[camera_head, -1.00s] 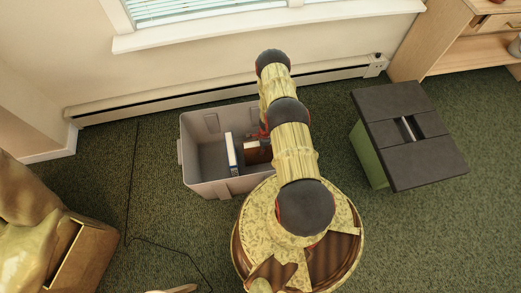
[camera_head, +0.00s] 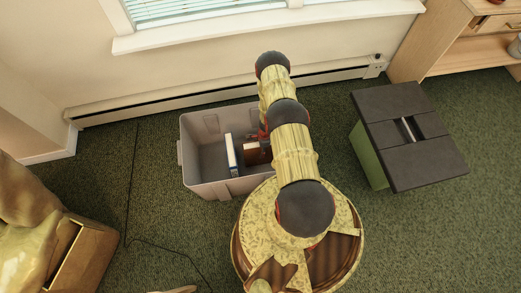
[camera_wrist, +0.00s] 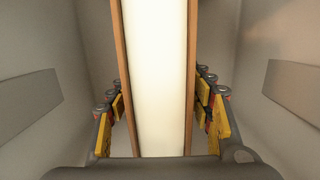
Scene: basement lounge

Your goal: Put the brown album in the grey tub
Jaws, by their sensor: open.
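The grey tub (camera_head: 212,188) stands on the carpet by the wall, open at the top. The brown album (camera_head: 254,157) is inside it, at the right, partly hidden by my arm. In the wrist view the album (camera_wrist: 119,45) shows its pale page edge between two brown covers. My gripper (camera_wrist: 160,92) is open, with one finger on each side of the album and what look like narrow gaps.
A green box with a dark top (camera_head: 408,135) stands to the right. A baseboard heater (camera_head: 150,110) runs along the wall behind.

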